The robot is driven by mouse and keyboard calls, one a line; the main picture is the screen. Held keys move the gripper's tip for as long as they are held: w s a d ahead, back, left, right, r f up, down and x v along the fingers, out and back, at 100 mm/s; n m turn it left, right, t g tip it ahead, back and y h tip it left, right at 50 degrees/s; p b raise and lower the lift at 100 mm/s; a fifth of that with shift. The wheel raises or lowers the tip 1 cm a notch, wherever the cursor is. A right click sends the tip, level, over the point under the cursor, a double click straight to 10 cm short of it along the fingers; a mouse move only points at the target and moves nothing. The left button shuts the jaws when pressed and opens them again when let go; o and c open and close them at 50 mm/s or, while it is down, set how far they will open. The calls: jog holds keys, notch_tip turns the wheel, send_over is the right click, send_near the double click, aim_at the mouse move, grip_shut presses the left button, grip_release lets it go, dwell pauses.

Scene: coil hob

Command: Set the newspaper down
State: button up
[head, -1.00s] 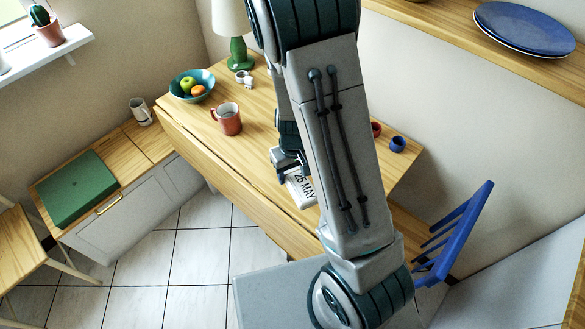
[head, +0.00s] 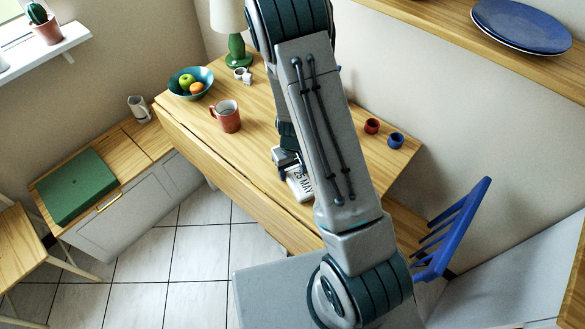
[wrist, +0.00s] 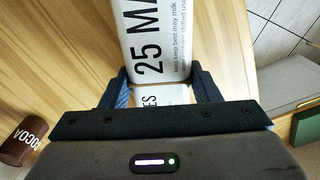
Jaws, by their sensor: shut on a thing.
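I cannot tell whether the newspaper touches the table top.
A red mug (head: 227,116), a bowl of fruit (head: 191,84) and a green lamp (head: 236,48) stand on the table's left side. Red (head: 372,126) and blue (head: 396,140) cups stand at right. A brown cocoa tin (wrist: 25,142) shows in the wrist view. A blue chair (head: 455,232) is beside the table.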

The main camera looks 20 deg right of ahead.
jog(key=shift+f, duration=0.2)
jog(key=o, duration=1)
jog(key=shift+o, duration=0.2)
jog(key=shift+r, duration=0.15)
notch_tip(320, 180, up, 13)
notch_tip(320, 180, up, 13)
jog(key=m+t+y, duration=0.1)
jog(key=t, duration=0.1)
send_over(293, 169)
jog(key=s, duration=0.7)
jog(key=s+r+m+t+h, duration=0.1)
jog(key=s+r, duration=0.6)
jog(key=s, duration=0.2)
jog(key=shift+s+d, duration=0.25)
jog(key=shift+d, duration=0.15)
